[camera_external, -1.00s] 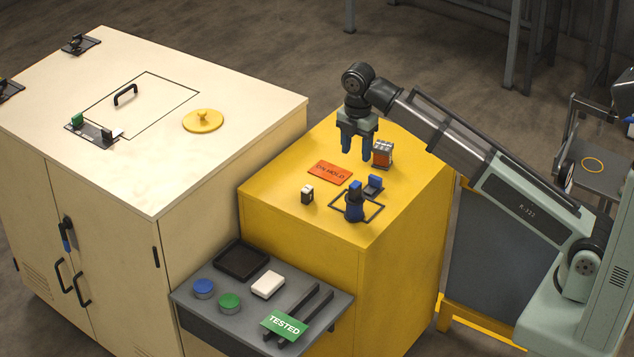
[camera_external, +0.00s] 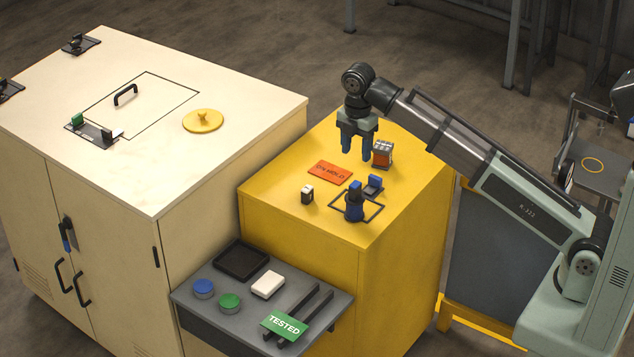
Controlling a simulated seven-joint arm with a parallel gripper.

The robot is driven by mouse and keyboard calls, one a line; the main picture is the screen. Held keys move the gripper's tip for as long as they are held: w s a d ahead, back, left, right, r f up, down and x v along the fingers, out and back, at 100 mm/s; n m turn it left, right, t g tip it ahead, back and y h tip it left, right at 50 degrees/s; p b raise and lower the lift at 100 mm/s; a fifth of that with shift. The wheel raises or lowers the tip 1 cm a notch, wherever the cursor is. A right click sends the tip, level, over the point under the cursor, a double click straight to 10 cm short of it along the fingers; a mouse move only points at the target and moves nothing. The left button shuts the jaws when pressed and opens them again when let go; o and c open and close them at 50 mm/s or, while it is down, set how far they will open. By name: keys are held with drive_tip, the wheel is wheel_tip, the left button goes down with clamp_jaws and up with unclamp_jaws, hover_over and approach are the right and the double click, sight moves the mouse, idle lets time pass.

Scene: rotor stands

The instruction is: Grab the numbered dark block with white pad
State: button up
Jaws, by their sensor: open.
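A small dark block with a white pad on top (camera_external: 307,194) stands on the yellow cabinet top, left of the blue and dark parts. Its number is too small to read. My gripper (camera_external: 357,152) points down above the back of the yellow cabinet, behind and to the right of the block. Its blue fingers are apart with nothing between them. The gripper is clear of the block.
On the yellow cabinet (camera_external: 262,192) lie an orange card (camera_external: 330,172), an orange-brown block (camera_external: 382,154) close beside my gripper, a dark blue piece (camera_external: 354,203) in a black outline, and a smaller blue part (camera_external: 373,186). A grey shelf (camera_external: 215,318) sits in front.

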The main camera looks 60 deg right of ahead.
hover_over(307, 188)
wheel_tip(307, 188, down, 6)
drive_tip(key=f, duration=0.8)
drive_tip(key=shift+s+f, duration=0.1)
drive_tip(key=shift+s, duration=0.3)
drive_tip(key=shift+w+f, duration=0.2)
drive_tip(key=shift+f, duration=1.15)
drive_tip(key=shift+w+f, duration=0.2)
drive_tip(key=shift+f, duration=1.1)
clamp_jaws()
